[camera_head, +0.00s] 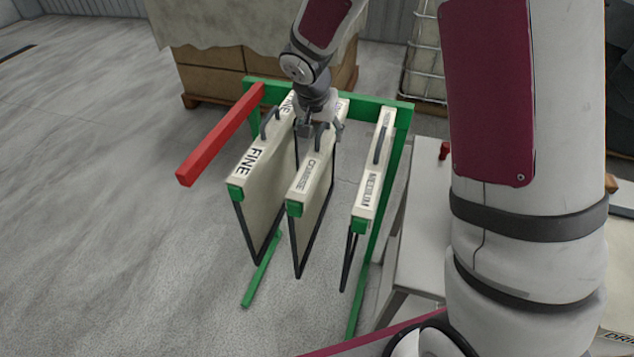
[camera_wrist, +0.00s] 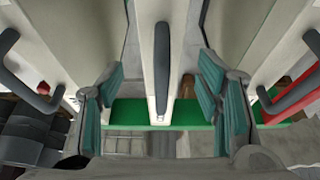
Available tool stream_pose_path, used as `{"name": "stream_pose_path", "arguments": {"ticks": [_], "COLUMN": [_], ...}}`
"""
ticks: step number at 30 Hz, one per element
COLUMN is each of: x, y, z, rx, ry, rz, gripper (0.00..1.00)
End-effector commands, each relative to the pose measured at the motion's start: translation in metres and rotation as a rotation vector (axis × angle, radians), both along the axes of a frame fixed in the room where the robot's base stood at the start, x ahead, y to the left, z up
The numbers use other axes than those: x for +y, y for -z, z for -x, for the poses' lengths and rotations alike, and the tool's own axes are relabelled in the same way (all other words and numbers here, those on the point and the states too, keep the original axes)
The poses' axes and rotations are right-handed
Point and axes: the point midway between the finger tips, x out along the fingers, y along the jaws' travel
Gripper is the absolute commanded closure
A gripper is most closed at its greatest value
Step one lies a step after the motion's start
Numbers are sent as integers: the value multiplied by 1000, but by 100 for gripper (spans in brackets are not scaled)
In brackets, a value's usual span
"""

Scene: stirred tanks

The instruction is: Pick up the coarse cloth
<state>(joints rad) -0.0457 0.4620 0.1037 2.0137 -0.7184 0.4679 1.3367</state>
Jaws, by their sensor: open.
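The coarse cloth (camera_head: 313,190) is the middle of three cream framed panels hanging in a green rack, with a label on its top bar that reads as COARSE. My gripper (camera_head: 321,130) is above its top bar, at the dark handle. In the wrist view, the coarse cloth's handle (camera_wrist: 162,60) runs up the middle of the picture. My gripper (camera_wrist: 162,85) is open, with one teal-padded finger on each side of that handle and top bar, apart from the handle. My gripper hides part of the handle in the head view.
The FINE panel (camera_head: 262,190) hangs to the left and the MEDIUM panel (camera_head: 372,175) to the right, both close by. The green rack (camera_head: 391,185) has a red bar (camera_head: 222,135) sticking out at left. Boxes on a pallet (camera_head: 212,75) stand behind. A grey table (camera_head: 422,235) is at right.

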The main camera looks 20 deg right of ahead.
Motion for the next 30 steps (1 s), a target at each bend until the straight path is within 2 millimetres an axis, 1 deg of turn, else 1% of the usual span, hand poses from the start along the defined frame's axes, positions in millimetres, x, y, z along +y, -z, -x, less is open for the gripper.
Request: {"name": "stream_pose_path", "arguments": {"ticks": [5,12,14,18,23,24,26,27,29,30], "x": [-2,-7,-8,-9,-9,-9,-9,-9,-9,-9], "y": [11,40,45,50,50,50,50,50,50,50], "z": [-2,-13,-15,-17,-18,-18,-17,-17,-17,-17], "rx": [4,3,2,0,0,0,0,0,0,0], "ry": [1,1,0,0,0,0,0,0,0,0], "rz": [1,0,0,0,0,0,0,0,0,0], "gripper": [41,41,41,41,41,43,57,66,79,88]}}
